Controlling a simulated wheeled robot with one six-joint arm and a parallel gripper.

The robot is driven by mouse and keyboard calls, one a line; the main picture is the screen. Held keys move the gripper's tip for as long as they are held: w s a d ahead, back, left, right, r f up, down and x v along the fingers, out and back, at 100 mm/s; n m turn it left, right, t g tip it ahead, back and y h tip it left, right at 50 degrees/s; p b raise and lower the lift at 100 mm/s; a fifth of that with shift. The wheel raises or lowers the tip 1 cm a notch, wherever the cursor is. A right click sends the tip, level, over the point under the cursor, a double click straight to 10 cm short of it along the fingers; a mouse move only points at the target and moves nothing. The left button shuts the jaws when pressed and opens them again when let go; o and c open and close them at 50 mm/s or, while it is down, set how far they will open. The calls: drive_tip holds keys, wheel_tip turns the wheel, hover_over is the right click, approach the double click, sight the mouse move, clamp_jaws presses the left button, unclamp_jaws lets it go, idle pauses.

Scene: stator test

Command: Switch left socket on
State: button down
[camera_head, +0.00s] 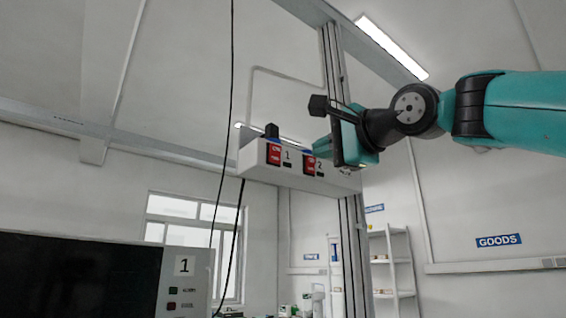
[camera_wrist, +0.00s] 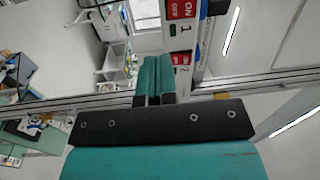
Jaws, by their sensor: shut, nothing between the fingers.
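A white socket box (camera_head: 258,168) is mounted on a metal post and carries two red rocker switches. The left switch (camera_head: 273,154) is beside the number 1, and the right switch (camera_head: 309,165) is beside the number 2. In the wrist view the switch by 1 (camera_wrist: 181,9) shows ON and OFF lettering, and the switch by 2 (camera_wrist: 181,60) is partly hidden. The position of either rocker is too small to tell. My gripper (camera_head: 323,147) is at the right part of the box, near switch 2. Its teal fingers (camera_wrist: 155,60) are together and empty; I cannot tell whether they touch the box.
A black plug (camera_head: 271,131) stands on top of the box above the left switch. A black cable (camera_head: 229,210) hangs below the box. A panel marked 1 (camera_head: 184,265) is at the lower left. White shelves (camera_head: 390,260) stand behind the post.

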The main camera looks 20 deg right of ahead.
sight(277, 149)
drive_tip(key=r, duration=0.1)
drive_tip(key=s+r, duration=0.1)
drive_tip(key=r+m+t, duration=0.1)
drive_tip(key=shift+s+d+r, duration=0.1)
drive_tip(key=shift+s+d, duration=0.05)
drive_tip(key=shift+d, duration=0.15)
drive_tip(key=p+x, duration=0.6)
drive_tip(key=x, duration=0.7)
drive_tip(key=shift+r, duration=0.15)
drive_tip(key=shift+w+a+p, duration=0.15)
drive_tip(key=shift+w+p, duration=0.25)
drive_tip(key=shift+w, duration=0.1)
